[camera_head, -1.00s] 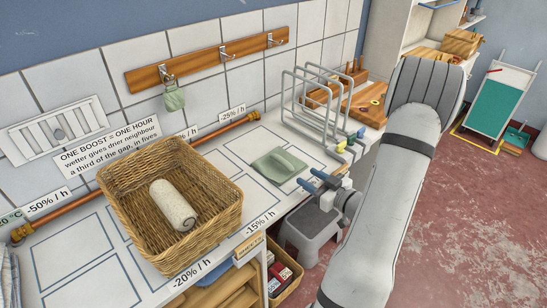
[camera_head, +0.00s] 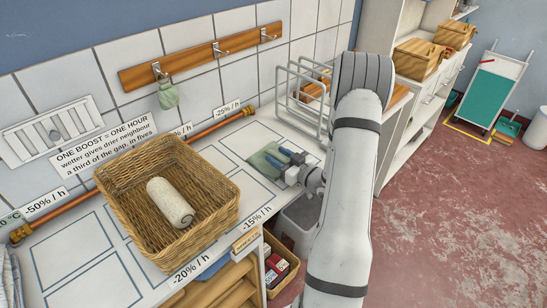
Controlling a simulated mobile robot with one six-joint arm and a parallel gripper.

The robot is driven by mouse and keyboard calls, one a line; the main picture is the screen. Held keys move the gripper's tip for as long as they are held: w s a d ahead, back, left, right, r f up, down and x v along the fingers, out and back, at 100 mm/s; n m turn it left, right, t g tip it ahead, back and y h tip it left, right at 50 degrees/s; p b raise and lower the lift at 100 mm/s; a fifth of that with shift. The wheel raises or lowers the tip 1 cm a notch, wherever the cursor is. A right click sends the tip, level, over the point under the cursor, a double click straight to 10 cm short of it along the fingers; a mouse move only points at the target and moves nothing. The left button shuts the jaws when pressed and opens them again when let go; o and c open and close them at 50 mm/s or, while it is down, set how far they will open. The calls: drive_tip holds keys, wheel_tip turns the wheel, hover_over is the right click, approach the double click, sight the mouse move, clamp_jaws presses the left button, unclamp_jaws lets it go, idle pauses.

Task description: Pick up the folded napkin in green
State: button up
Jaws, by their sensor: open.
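The folded green napkin (camera_head: 265,160) lies flat on the white counter (camera_head: 232,157), to the right of the wicker basket. The fingers and gripper body hide some of the napkin. I cannot tell whether the fingers touch it or how high they are above it.
A wicker basket (camera_head: 222,222) holding a rolled light cloth (camera_head: 171,202) stands left of the napkin. A white wire rack (camera_head: 300,98) stands behind the gripper. A green cloth (camera_head: 168,95) hangs from a wall hook. A copper pipe (camera_head: 215,125) runs along the wall.

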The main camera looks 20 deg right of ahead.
drive_tip(key=shift+w, duration=0.25)
drive_tip(key=shift+c, duration=0.4)
clamp_jaws()
drive_tip(key=shift+s, duration=0.1)
